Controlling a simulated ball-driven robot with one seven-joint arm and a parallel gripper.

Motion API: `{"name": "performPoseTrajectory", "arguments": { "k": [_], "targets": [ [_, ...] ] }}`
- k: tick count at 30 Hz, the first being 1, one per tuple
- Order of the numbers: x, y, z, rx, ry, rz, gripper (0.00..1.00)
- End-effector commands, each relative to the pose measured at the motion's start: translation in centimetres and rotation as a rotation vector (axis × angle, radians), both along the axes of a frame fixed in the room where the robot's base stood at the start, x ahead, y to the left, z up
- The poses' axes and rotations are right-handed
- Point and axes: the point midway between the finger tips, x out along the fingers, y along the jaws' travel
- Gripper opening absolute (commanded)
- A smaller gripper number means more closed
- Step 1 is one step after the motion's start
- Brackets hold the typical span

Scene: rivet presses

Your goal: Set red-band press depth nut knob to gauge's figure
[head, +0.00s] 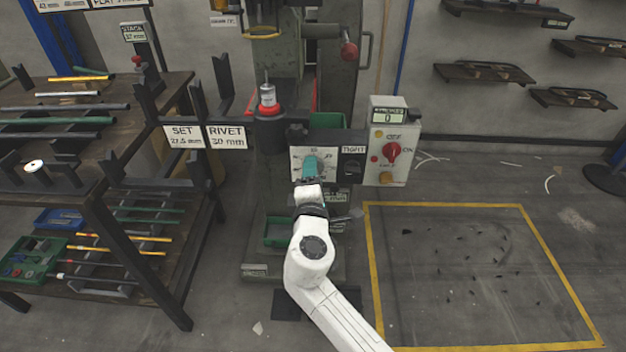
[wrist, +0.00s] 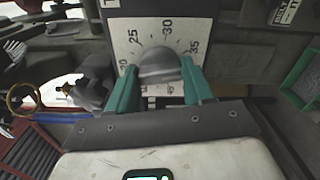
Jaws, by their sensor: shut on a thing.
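The press (head: 345,75) is a grey-green column with a red-banded spindle (head: 268,98) at its left. Its depth nut knob (wrist: 160,65) is a grey rounded knob on a white dial plate (wrist: 148,32), with 25, 30 and 35 legible in the wrist view. My gripper (wrist: 160,82) has its teal fingers shut on the knob, one on each side. The knob's pointer cannot be made out. A SET sign (head: 185,137) seems to read 27.5 mm.
A RIVET sign (head: 226,137) reads 30 mm. A control box (head: 391,165) with a red switch (head: 391,152) stands right of the dial; its display (head: 388,116) shows 0. A rack (head: 110,120) stands left. The yellow-outlined floor area (head: 480,280) is mostly clear.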

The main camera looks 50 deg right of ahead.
Motion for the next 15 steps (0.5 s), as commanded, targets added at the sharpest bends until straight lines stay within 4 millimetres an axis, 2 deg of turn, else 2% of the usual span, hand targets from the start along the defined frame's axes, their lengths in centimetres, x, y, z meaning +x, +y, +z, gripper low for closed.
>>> {"name": "performPoseTrajectory", "arguments": {
  "k": [14, 15],
  "targets": [
    [-0.09, -0.07, -0.15, 0.01, -0.007, -0.003, 0.21],
    [-0.09, -0.07, -0.15, 0.01, -0.007, -0.003, 0.54]
  ]
}}
